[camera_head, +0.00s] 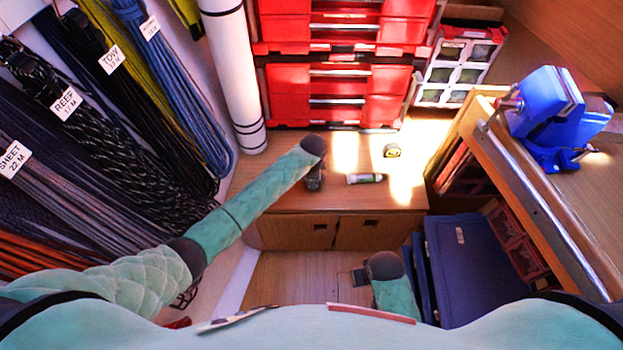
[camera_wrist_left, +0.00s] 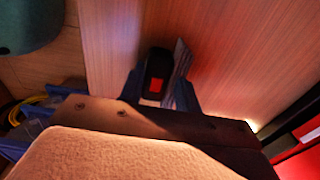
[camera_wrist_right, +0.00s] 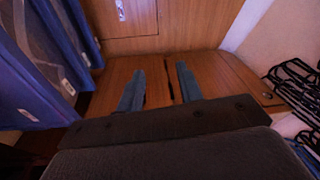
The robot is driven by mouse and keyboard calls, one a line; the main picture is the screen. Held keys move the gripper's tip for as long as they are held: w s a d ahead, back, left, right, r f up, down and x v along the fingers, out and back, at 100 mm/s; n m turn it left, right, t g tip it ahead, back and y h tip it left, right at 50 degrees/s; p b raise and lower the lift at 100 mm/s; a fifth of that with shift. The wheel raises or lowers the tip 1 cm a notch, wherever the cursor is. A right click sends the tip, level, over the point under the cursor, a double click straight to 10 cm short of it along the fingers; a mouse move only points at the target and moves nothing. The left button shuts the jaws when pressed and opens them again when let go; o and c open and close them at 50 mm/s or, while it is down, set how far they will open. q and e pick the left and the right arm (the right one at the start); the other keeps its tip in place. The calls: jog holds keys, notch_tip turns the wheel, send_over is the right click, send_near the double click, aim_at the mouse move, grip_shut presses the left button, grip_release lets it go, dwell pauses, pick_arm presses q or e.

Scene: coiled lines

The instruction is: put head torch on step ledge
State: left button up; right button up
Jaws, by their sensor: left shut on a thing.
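My left gripper (camera_wrist_left: 160,92) is shut on a small black thing with a red square, which looks like the head torch (camera_wrist_left: 157,66). A flat greyish piece shows beside it, between the fingers. The wooden ledge (camera_head: 340,200), which I take to be the step ledge, is the top of a low cabinet in the head view. The left gripper is over its left part, mostly hidden by my wrist. I cannot tell whether the torch touches the wood. My right gripper (camera_wrist_right: 157,78) is open and empty, low over the wooden floor in front of the cabinet.
A tape measure (camera_head: 391,151) and a small tube (camera_head: 365,178) lie on the ledge, right of my left gripper. Red drawer boxes (camera_head: 335,95) stand behind. A white roll (camera_head: 235,80) and hanging ropes (camera_head: 120,120) are at left. Blue cases (camera_head: 465,265) stand at right.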

pick_arm(q)
jog(key=shift+f, duration=0.1)
pick_arm(e)
jog(key=shift+r, duration=0.25)
pick_arm(q)
jog(key=o, duration=1)
pick_arm(e)
jog(key=shift+w+r, duration=0.1)
jog(key=shift+r, duration=0.1)
